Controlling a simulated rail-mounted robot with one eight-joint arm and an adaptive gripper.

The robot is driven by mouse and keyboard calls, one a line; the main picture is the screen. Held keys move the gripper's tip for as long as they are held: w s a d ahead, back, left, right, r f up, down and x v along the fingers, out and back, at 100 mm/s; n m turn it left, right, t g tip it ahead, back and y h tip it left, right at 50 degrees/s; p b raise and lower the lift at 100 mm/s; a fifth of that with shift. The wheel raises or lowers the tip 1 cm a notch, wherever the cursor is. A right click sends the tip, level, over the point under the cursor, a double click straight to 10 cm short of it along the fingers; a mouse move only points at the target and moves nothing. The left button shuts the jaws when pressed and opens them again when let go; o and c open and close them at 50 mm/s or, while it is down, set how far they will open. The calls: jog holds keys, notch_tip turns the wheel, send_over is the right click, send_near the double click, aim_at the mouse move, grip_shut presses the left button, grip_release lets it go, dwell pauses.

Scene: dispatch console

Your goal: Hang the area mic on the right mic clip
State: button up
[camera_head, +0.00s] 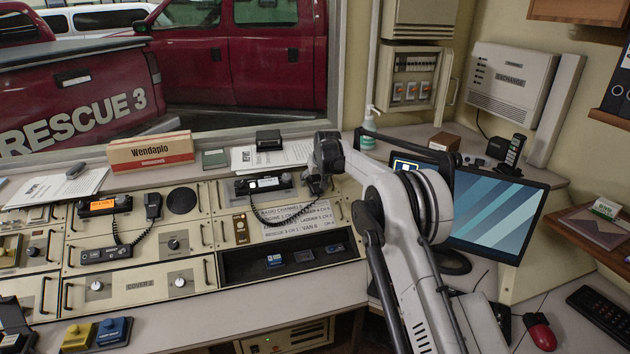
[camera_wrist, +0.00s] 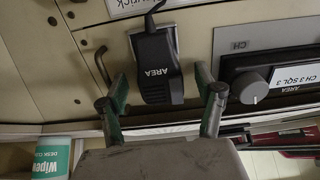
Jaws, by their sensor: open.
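The area mic (camera_wrist: 157,68), black and labelled AREA, shows in the wrist view against a light metal plate on the panel. The plate looks like a mic clip (camera_wrist: 174,40), mostly hidden behind the mic. My gripper (camera_wrist: 161,76) is open, with one finger on each side of the mic's wide end and gaps visible between. In the head view my gripper (camera_head: 318,184) is at the right part of the console and hides most of the mic. A coiled cord (camera_head: 262,218) runs from the radio (camera_head: 264,185) towards it.
Another black mic (camera_head: 153,205) hangs on the left panel. The dark open slot (camera_head: 240,266) lies below my gripper, and a monitor (camera_head: 492,213) stands to the right.

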jog(key=v, duration=1.2)
jog(key=s+d+r+m, duration=0.1)
jog(key=s+d+r, duration=0.45)
jog(key=s, duration=0.35)
jog(key=s+d+r+h+b, duration=0.1)
jog(key=s+d+r, duration=0.45)
jog(key=s, duration=0.45)
jog(key=s+d+r+m, duration=0.1)
jog(key=s+d+r, duration=0.4)
jog(key=s+d, duration=0.3)
jog(key=s+d+f, duration=0.2)
jog(key=s+f, duration=0.1)
jog(key=s, duration=0.8)
jog(key=s+d+f+m+h, duration=0.1)
jog(key=s+d+f, duration=0.2)
jog(key=s, duration=0.7)
jog(key=s+d+f+m+t, duration=0.1)
jog(key=s+d+f, duration=0.2)
jog(key=s, duration=0.8)
notch_tip(320, 180, down, 2)
jog(key=shift+s+f+b, duration=0.15)
jog(key=shift+s+b, duration=0.15)
jog(key=shift+b, duration=0.1)
jog(key=shift+w, duration=0.1)
